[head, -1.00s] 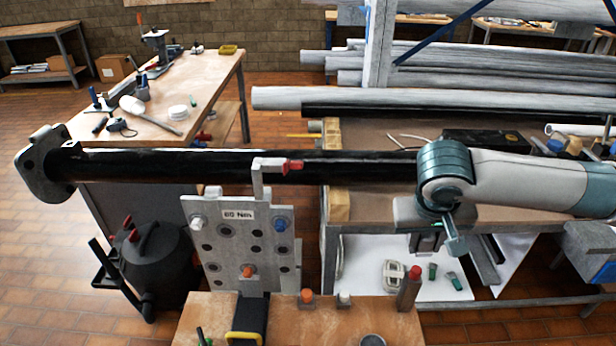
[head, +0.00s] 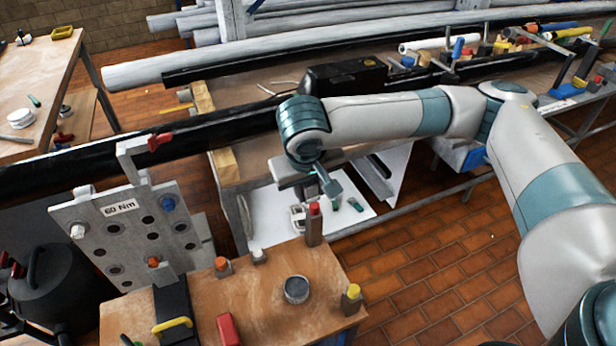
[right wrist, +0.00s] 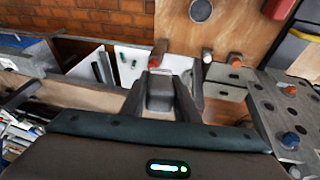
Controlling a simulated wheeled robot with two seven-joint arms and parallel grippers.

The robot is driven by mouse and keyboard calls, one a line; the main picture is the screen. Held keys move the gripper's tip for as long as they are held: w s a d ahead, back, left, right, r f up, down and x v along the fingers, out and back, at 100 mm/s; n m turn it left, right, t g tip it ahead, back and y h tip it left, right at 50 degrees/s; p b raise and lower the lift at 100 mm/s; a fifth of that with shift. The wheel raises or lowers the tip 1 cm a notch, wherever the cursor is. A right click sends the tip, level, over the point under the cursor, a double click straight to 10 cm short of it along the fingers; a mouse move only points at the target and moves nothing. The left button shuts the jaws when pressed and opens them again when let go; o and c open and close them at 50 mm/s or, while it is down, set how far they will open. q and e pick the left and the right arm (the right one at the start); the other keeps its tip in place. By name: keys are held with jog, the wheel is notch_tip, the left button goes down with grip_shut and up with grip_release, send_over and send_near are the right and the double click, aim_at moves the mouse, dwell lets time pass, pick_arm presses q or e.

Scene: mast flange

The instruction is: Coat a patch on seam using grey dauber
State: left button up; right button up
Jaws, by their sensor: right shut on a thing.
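The long black mast pipe (head: 215,135) crosses the left half of the head view. No seam can be made out on it. In the right wrist view, my right gripper (right wrist: 160,100) is shut on a grey block-like piece (right wrist: 160,88). I cannot tell for sure that it is the grey dauber. An open tin (head: 296,289) with grey contents stands on the bench top (head: 270,320). My left gripper is not in view.
A red-topped holder (head: 313,225) stands at the bench's back edge, close below my gripper. An orange-topped block (head: 222,266), a yellow-capped bottle (head: 352,298) and a red block (head: 229,330) stand around the tin. The 60 Nm plate (head: 130,235) rises at left. Brick floor right of the bench is clear.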

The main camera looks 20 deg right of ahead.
jog(key=s+f, duration=0.3)
jog(key=f, duration=0.7)
jog(key=shift+s+d+f, duration=0.15)
jog(key=shift+s+f, duration=0.05)
jog(key=shift+f, duration=0.2)
